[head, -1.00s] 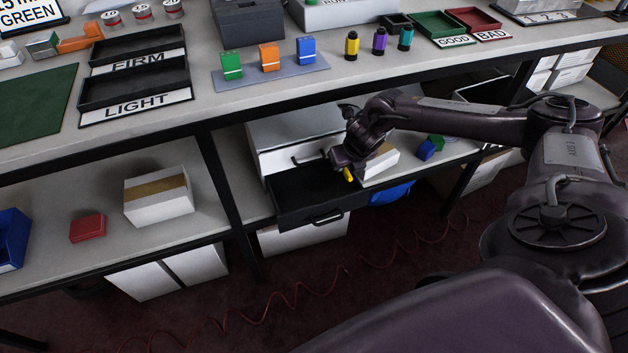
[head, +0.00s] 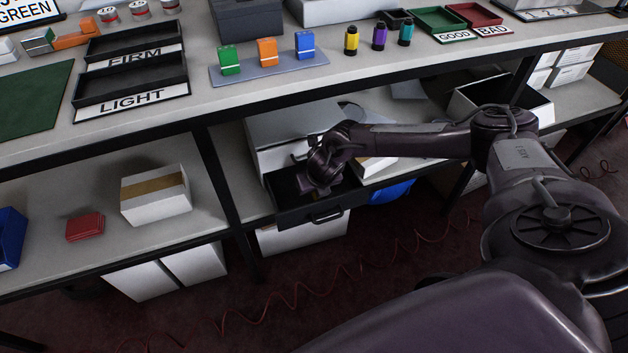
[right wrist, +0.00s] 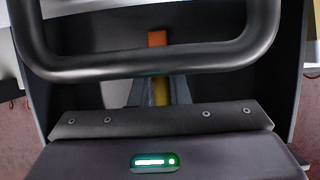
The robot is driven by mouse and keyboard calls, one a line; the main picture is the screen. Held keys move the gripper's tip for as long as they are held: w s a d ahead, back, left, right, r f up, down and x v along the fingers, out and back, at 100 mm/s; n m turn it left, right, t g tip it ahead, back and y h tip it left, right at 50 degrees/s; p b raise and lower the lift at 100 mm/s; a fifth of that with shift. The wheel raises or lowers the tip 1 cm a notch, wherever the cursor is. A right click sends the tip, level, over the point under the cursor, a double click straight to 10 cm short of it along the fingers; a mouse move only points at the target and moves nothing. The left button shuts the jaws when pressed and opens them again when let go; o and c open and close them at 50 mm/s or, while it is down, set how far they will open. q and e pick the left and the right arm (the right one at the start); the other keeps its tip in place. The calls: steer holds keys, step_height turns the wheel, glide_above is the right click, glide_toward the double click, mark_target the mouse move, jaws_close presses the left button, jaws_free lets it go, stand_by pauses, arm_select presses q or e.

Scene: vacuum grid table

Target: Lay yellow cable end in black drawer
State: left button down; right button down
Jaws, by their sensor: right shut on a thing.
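The black drawer (head: 290,216) stands pulled out below the worktop, its handle on the front. My right gripper (head: 307,189) is over the open drawer, inside its outline; its height above the drawer floor is hard to tell. In the right wrist view the gripper (right wrist: 158,92) is shut on the yellow cable end (right wrist: 160,92), a yellow strip between its fingers. In the head view the cable end is hidden by the gripper. My left gripper is not in view.
In the right wrist view a dark bar (right wrist: 150,65) crosses in front and a small orange piece (right wrist: 157,38) shows beyond. A white box (head: 375,167) is right of the drawer. The table edge (head: 330,97) overhangs the shelf. A blue item (head: 391,191) hangs below.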

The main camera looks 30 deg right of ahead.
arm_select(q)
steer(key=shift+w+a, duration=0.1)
arm_select(e)
steer(key=c, duration=1.4)
jaws_free()
